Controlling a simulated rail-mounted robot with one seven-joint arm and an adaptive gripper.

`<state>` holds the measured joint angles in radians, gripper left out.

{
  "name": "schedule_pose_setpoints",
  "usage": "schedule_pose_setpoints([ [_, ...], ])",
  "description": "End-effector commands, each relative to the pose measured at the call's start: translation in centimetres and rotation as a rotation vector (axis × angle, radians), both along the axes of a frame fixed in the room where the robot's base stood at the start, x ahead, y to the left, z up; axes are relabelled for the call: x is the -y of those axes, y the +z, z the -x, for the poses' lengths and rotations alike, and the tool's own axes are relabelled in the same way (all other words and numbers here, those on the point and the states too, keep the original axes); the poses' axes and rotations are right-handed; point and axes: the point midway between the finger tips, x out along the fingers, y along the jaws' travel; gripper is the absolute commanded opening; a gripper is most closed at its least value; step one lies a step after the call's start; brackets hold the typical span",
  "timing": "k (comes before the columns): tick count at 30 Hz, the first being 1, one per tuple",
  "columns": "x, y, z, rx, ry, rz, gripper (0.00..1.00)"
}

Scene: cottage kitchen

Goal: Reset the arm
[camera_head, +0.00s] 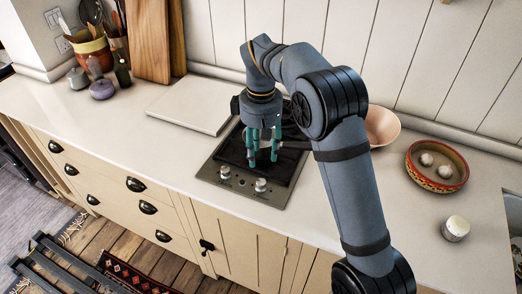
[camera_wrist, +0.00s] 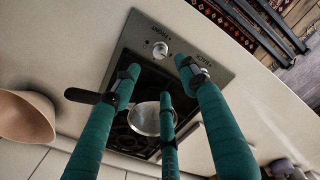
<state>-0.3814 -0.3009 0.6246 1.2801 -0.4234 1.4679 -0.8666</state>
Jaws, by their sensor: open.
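My gripper (camera_head: 263,158) points down over the dark cooktop (camera_head: 233,158) set in the counter. Its teal fingers are spread apart, with nothing between them that I can see held. In the wrist view, the open fingers of my gripper (camera_wrist: 158,82) reach toward the cooktop plate (camera_wrist: 140,40). A small metal pan (camera_wrist: 147,119) sits on the burners below them, partly hidden by the middle finger. A dark handle (camera_wrist: 86,97) shows beside the left finger. My arm is bent, coming from the lower right of the head view.
A pink bowl (camera_head: 384,127), a patterned dish (camera_head: 425,178) with two pale round items and a small white jar (camera_head: 455,228) stand at right. A white board (camera_head: 193,105), wooden boards (camera_head: 150,40) and a utensil pot (camera_head: 91,50) are at left. The left front counter is clear.

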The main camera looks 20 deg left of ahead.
Motion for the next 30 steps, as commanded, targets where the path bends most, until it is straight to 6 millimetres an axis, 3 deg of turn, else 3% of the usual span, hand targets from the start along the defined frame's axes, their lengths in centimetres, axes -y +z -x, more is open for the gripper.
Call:
schedule_pose_setpoints([
  [14,0.1,-1.0,0.0,-0.001,0.001,0.002,0.43],
  [30,0.1,-10.5,0.0,-0.002,0.000,0.002,0.43],
])
